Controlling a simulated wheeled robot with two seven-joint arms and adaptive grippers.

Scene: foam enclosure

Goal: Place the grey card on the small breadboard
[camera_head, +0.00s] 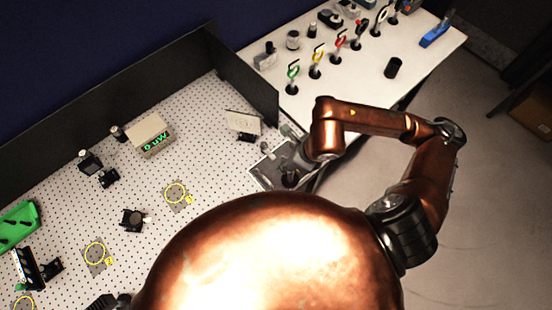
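A pale grey card (243,122) stands tilted on a small dark base at the right part of the perforated optical table. A dark grey plate that looks like the small breadboard (262,172) lies at the table's right edge, partly hidden by my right gripper. My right gripper (288,165) is low over this plate, to the lower right of the card and apart from it. Its fingers are small and dark against the plate, so I cannot tell whether they are open or hold anything. I cannot make out my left gripper.
Black foam walls (120,85) bound the table at the back and right. A beige box with a green display (151,134), several dark mounts (132,219) and yellow-ringed marks (176,194) are on it. A white side table (350,95) holds several coloured tools and a black cylinder (393,67).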

